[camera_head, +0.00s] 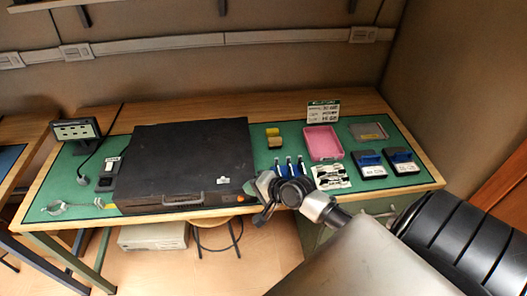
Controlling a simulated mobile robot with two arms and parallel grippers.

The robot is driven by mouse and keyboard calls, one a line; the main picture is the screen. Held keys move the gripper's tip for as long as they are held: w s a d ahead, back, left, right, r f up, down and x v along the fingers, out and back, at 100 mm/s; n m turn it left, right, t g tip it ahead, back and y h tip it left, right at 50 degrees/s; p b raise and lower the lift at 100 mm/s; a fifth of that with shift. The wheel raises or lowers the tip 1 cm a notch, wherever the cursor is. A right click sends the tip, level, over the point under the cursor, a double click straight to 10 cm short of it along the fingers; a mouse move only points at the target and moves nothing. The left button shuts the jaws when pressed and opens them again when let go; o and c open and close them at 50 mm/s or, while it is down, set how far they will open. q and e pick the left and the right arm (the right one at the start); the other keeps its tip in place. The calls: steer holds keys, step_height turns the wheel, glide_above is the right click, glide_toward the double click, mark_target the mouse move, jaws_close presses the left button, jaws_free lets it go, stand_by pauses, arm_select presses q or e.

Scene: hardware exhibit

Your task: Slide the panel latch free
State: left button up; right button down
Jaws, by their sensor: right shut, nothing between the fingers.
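A black, flat-topped case (185,160) lies on the green mat at the left middle of the workbench. A small light patch (223,181) shows near the front right of its top; I cannot tell whether it is a label or the panel latch. My right gripper (262,207) reaches in from the lower right, at the case's front right corner. It is shut and empty. It looks close to the corner, but I cannot tell if it touches. It hides part of that corner and the bench edge. My left gripper is not in view.
Blue-handled tools (289,166), a pink tray (322,143), a white card with black parts (331,177) and two blue-and-black boxes (370,164) (403,160) lie to the right. A small display (77,131) stands at the left. A stool (213,236) is under the bench.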

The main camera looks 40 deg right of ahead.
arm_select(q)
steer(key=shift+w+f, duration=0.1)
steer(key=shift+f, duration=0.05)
arm_select(e)
steer(key=v, duration=0.4)
steer(key=shift+s+d+r, duration=0.15)
steer(key=shift+s, duration=0.2)
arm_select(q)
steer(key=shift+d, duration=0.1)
